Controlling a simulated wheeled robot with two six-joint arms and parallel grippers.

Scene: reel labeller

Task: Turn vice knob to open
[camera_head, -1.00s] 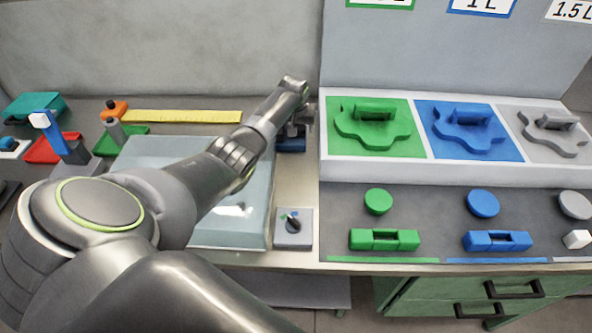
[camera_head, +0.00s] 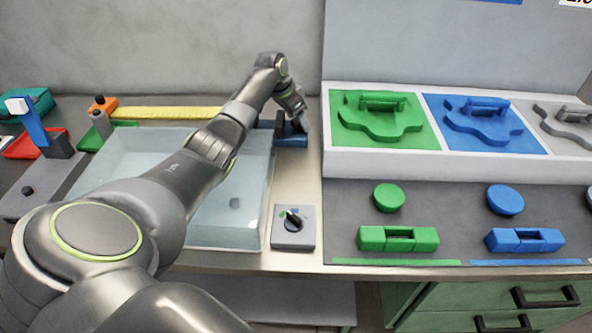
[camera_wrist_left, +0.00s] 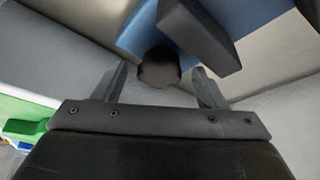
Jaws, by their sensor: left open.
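The blue vice (camera_head: 292,141) stands at the back of the workbench, right of the glass-like tray, partly hidden by my left arm. My left gripper (camera_head: 302,128) is at the vice, its fingers hard to make out in the head view. In the left wrist view the vice (camera_wrist_left: 140,35) shows as a blue body with a dark grey block. Its dark round knob (camera_wrist_left: 158,66) lies between the spread, open fingers of my left gripper (camera_wrist_left: 162,84). I cannot tell whether the fingers touch the knob. My right gripper is out of view.
A pale translucent tray (camera_head: 232,238) lies under my left arm. A grey box with a small selector switch (camera_head: 294,240) stands in front of the vice. A white-framed rack (camera_head: 335,165) with green and blue panels is close on the right. A yellow ruler (camera_head: 165,113) lies behind.

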